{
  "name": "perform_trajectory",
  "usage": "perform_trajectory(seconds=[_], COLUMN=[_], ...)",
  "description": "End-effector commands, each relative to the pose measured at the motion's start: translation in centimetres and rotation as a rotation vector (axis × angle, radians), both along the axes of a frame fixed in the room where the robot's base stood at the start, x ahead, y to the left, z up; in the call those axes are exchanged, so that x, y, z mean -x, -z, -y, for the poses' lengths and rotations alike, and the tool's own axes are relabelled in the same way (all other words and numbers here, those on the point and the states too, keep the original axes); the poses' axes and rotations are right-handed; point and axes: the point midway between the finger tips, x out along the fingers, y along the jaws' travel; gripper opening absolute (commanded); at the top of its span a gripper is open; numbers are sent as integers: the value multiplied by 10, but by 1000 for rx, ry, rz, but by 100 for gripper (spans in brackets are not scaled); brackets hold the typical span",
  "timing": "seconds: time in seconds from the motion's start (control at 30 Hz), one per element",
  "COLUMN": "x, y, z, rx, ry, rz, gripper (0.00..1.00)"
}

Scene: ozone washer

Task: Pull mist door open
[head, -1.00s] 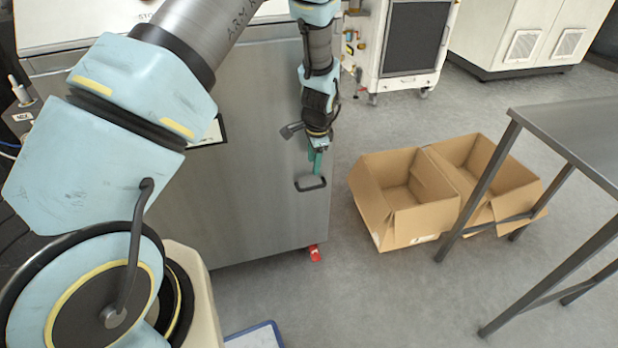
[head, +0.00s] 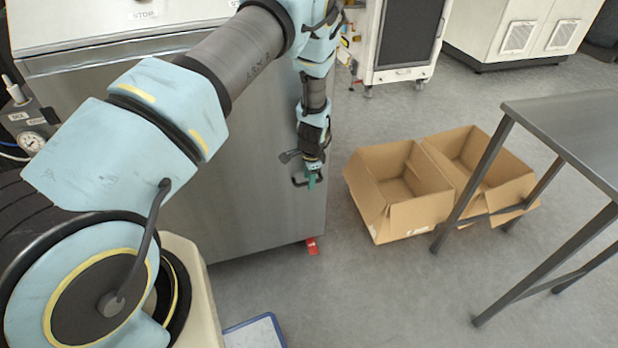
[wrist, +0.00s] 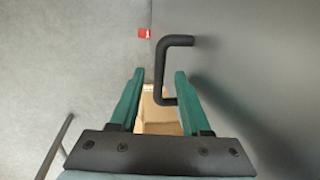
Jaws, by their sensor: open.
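The mist door (head: 245,150) is a brushed steel panel on the front of the washer, and it looks shut. Its black bar handle (head: 297,181) sits near the door's right edge. My gripper (head: 312,180) is at the handle in the head view and partly hides it. In the wrist view, the handle (wrist: 177,42) reaches from the door face down between the two green fingers of my gripper (wrist: 153,82). The fingers are apart on either side of the handle's near part, closer to the right finger. I cannot tell whether either finger touches it.
Two open cardboard boxes (head: 400,190) stand on the floor right of the washer. A steel table (head: 570,125) stands at the right. The floor before the door is partly clear; a blue-edged board (head: 255,333) lies there.

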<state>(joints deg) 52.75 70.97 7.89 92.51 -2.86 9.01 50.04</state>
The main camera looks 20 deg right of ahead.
Motion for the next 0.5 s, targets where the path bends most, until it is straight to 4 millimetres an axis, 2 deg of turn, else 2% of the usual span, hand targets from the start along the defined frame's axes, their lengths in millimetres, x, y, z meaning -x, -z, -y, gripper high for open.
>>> perform_trajectory(seconds=[0.17,0.5], x=[0,0], y=[0,0], z=[0,0], rx=[0,-1], ry=[0,0], rz=[0,0], gripper=[45,6])
